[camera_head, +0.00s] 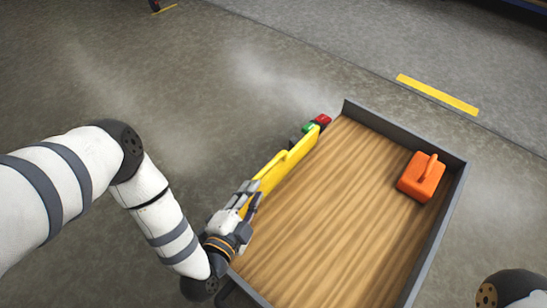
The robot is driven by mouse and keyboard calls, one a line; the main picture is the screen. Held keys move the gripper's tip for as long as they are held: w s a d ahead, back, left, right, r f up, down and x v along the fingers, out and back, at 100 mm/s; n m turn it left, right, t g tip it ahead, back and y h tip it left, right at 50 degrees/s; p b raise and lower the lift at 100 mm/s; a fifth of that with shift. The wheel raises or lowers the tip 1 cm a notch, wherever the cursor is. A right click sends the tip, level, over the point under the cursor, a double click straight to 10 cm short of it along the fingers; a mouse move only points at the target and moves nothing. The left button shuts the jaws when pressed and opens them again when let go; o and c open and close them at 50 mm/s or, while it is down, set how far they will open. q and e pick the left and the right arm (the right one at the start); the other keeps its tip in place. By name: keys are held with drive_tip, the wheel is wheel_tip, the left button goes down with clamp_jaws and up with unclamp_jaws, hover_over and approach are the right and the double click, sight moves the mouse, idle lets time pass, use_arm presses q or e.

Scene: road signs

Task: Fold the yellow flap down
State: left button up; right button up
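The yellow flap (290,161) runs along the left edge of a wooden-floored cart bed (330,205). It looks upright, with a thin raised handle along its outer side. My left gripper (249,193) is at the near end of the flap, and its fingers overlap that end in the picture. The fingers and wrist hide that part of the flap, so I cannot tell whether they are closed on it. My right gripper is out of view; only a piece of my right arm shows at the bottom right corner.
An orange box with a handle (421,178) stands in the bed's far right corner. Grey walls (405,136) line the far and right sides. Small red (322,119) and green parts sit beyond the flap's far end. The floor left of the cart is clear.

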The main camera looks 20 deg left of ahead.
sight(269, 166)
use_arm(q)
drive_tip(key=b+x, duration=0.2)
drive_tip(key=x, duration=0.3)
drive_tip(key=b+x, duration=0.2)
drive_tip(key=x, duration=0.3)
drive_tip(key=shift+w+f+b, duration=0.25)
drive_tip(key=shift+f+b, duration=0.05)
drive_tip(key=shift+b, duration=0.1)
drive_tip(key=shift+w+r, duration=0.15)
drive_tip(key=shift+w, duration=0.25)
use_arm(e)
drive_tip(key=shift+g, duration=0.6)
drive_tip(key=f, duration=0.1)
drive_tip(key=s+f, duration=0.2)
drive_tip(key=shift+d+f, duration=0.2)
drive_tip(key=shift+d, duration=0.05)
use_arm(q)
clamp_jaws()
